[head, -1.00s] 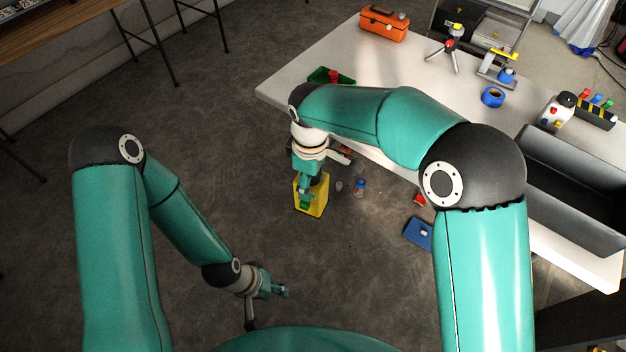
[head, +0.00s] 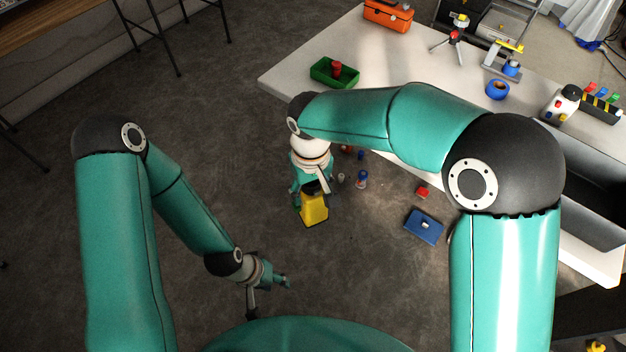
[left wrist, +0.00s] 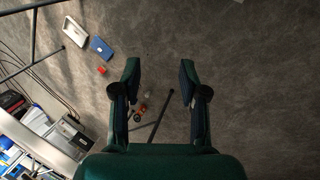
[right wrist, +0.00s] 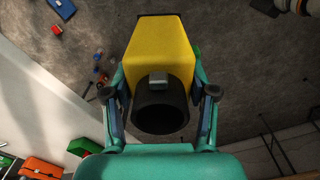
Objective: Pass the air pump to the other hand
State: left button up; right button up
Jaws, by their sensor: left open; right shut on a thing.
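The air pump (head: 314,209) is a yellow block with a black round end. My right gripper (head: 312,188) is shut on it and holds it above the floor in the middle of the head view. In the right wrist view the pump (right wrist: 158,52) sits between the fingers, its black round opening towards the palm. My left gripper (head: 268,296) is open and empty, lower and to the left of the pump in the head view, with a clear gap between them.
A white table (head: 400,50) at the upper right carries a green tray (head: 334,74), an orange toolbox (head: 388,15) and a blue tape roll (head: 497,90). A blue case (head: 424,226) and several small items lie on the floor. The floor between my arms is clear.

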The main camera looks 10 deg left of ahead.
jog(key=shift+s+m, duration=0.45)
jog(key=shift+m, duration=0.45)
pick_arm(q)
jog(key=shift+o, duration=0.8)
pick_arm(e)
jog(key=shift+s+m, duration=0.15)
jog(key=shift+m, duration=0.15)
pick_arm(q)
jog(key=o, duration=0.5)
jog(key=shift+a+r+n, duration=0.15)
jog(key=shift+a+n, duration=0.2)
jog(key=shift+n, duration=0.05)
jog(key=o, duration=0.4)
jog(key=a+n, duration=0.1)
jog(key=s+r+n+g, duration=0.1)
jog(key=n, duration=0.1)
jog(key=a+r+n, duration=0.1)
jog(key=shift+s+a+r+n+g, duration=0.1)
jog(key=shift+s+a+n+g, duration=0.1)
jog(key=shift+a+n+g, duration=0.15)
jog(key=n+t+h, duration=0.6)
jog(key=n+h, duration=0.3)
jog(key=n, duration=0.6)
send_near(311, 204)
notch_tip(311, 204, down, 4)
jog(key=w+a, duration=0.2)
jog(key=x, duration=1.2)
